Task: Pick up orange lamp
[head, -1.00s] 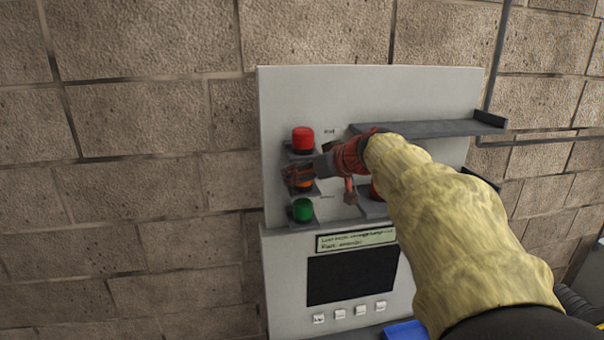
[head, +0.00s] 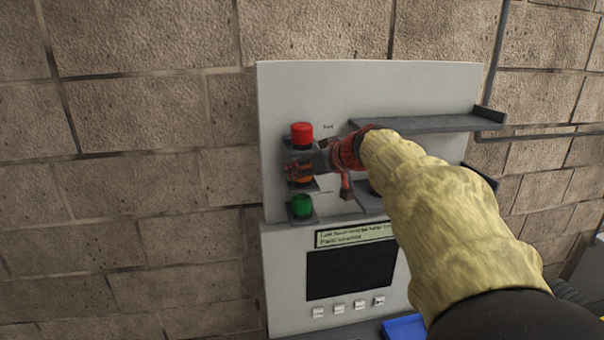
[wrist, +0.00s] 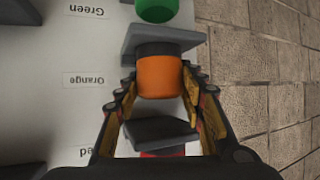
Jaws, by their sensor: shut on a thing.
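The orange lamp (wrist: 159,77) is a short orange cylinder with a dark band, on a small grey shelf beside the label "Orange" in the wrist view. My gripper (wrist: 160,88) has its two fingers on either side of the lamp and is shut on it. In the head view my gripper (head: 303,166) covers most of the lamp, and only a little orange (head: 304,180) shows below the fingers. I cannot tell whether the lamp touches its shelf.
A red lamp (head: 302,133) stands on a shelf just above, and a green lamp (head: 302,206) just below. A long grey shelf (head: 430,124) juts out at the right of the panel (head: 290,90). A dark screen (head: 350,273) and a blue tray (head: 405,328) are lower down.

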